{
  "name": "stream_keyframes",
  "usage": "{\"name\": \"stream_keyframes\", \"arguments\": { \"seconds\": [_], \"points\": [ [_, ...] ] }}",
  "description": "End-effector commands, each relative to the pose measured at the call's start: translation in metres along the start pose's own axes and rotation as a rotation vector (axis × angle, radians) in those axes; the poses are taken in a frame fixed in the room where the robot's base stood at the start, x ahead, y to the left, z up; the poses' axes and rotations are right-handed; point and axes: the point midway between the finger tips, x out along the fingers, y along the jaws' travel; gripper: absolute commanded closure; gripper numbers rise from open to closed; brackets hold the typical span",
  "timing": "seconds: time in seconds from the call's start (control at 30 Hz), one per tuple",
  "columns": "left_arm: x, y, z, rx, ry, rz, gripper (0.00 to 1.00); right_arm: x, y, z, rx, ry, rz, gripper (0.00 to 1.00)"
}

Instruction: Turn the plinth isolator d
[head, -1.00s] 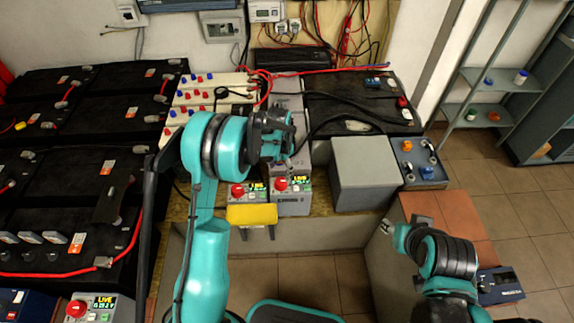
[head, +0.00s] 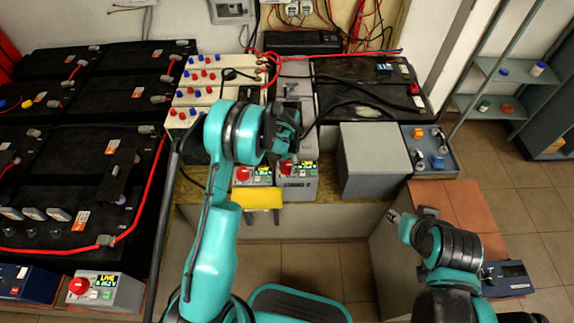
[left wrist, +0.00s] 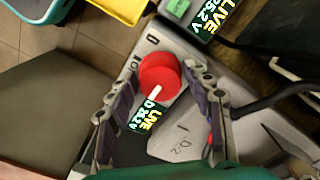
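The isolator on the plinth marked D is a round red knob with a white mark (left wrist: 158,76). In the left wrist view it sits beside a green LIVE readout, on a grey housing (left wrist: 185,138) labelled D-2. In the head view its knob (head: 285,167) is just below my left gripper (head: 285,130). My left gripper (left wrist: 168,84) is open, with one finger on each side of the knob and readout. Contact cannot be told. My right gripper (head: 393,215) is low on the right, away from the plinths; its finger state is unclear.
A neighbouring plinth with a red knob (head: 243,174) and LIVE readout stands just left, above a yellow tray (head: 262,198). A grey box (head: 373,160) stands right. Black batteries (head: 75,185) fill the left; dark cables run behind the gripper.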

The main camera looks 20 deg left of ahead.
Motion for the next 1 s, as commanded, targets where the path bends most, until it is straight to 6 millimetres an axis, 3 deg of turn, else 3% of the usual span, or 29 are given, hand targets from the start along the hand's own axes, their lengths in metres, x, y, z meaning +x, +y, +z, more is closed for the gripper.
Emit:
{"name": "stream_keyframes", "arguments": {
  "seconds": [0.03,0.1,0.57,1.0],
  "points": [
    [0.000,0.000,0.000,0.000,0.000,0.000,0.70,0.000,0.000,0.000,0.000,0.000,0.000,0.60],
    [0.000,0.000,0.000,0.000,0.000,0.000,0.88,0.000,0.000,0.000,0.000,0.000,0.000,0.60],
    [0.001,0.000,0.000,0.078,0.000,0.002,0.88,0.002,0.000,0.002,0.000,0.000,0.000,0.60],
    [0.001,0.000,0.000,0.441,0.000,0.002,0.88,0.010,0.000,0.007,0.000,0.000,0.000,0.60]
  ]
}}
